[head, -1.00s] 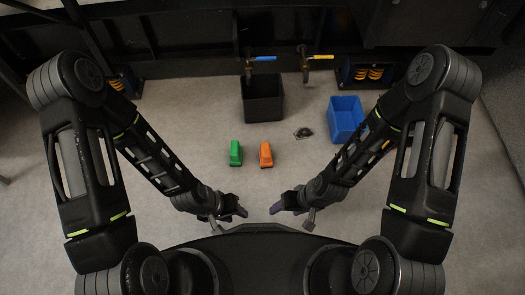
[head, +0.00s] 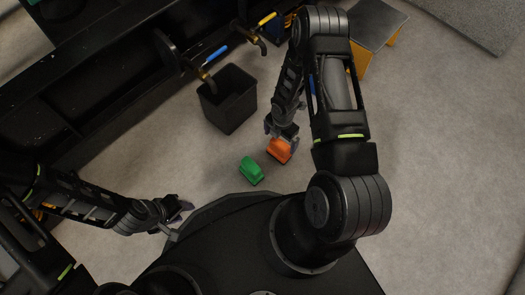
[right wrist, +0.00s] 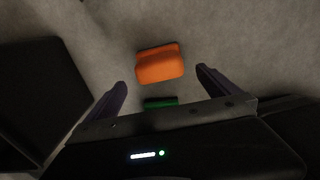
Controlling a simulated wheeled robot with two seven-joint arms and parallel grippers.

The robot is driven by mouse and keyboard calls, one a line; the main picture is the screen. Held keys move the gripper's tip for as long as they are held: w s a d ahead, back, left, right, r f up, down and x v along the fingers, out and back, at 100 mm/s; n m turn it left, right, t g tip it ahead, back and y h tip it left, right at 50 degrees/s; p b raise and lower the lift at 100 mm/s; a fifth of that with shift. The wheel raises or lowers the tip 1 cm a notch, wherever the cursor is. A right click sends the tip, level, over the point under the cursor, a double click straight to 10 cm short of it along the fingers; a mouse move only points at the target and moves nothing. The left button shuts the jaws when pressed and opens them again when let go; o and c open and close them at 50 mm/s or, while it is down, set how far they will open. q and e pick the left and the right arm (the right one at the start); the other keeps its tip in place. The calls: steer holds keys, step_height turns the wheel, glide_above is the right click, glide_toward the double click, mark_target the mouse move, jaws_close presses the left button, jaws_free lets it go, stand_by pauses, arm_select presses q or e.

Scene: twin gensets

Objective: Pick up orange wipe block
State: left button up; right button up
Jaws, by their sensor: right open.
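The orange wipe block (head: 279,151) lies on the grey floor in the head view, just right of a green block. My right gripper (head: 283,133) is right above it, and its arm hides part of the area. In the right wrist view, the orange block (right wrist: 160,63) lies ahead of and between the two open fingers of my right gripper (right wrist: 162,82), not touching either. My left gripper (head: 183,207) is near the front of my body in the head view, away from the blocks; its finger gap is not clear.
The green block (head: 251,170) lies close to the orange one; part of it shows in the right wrist view (right wrist: 160,103). A black bin (head: 228,100) stands behind the blocks. Pipes with a blue handle (head: 215,54) and a yellow handle (head: 267,18) stick out behind it.

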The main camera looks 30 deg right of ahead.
mark_target(280, 148)
steer(key=shift+f, duration=0.1)
steer(key=shift+f+b, duration=0.5)
steer(key=shift+f, duration=0.7)
steer(key=shift+f, duration=0.1)
steer(key=f+b, duration=0.1)
steer(key=f, duration=0.1)
steer(key=f+b, duration=0.1)
steer(key=f, duration=0.1)
steer(key=shift+d+f+b, duration=0.2)
steer(key=shift+f+b, duration=0.05)
steer(key=shift+b, duration=0.15)
steer(key=shift+f, duration=0.3)
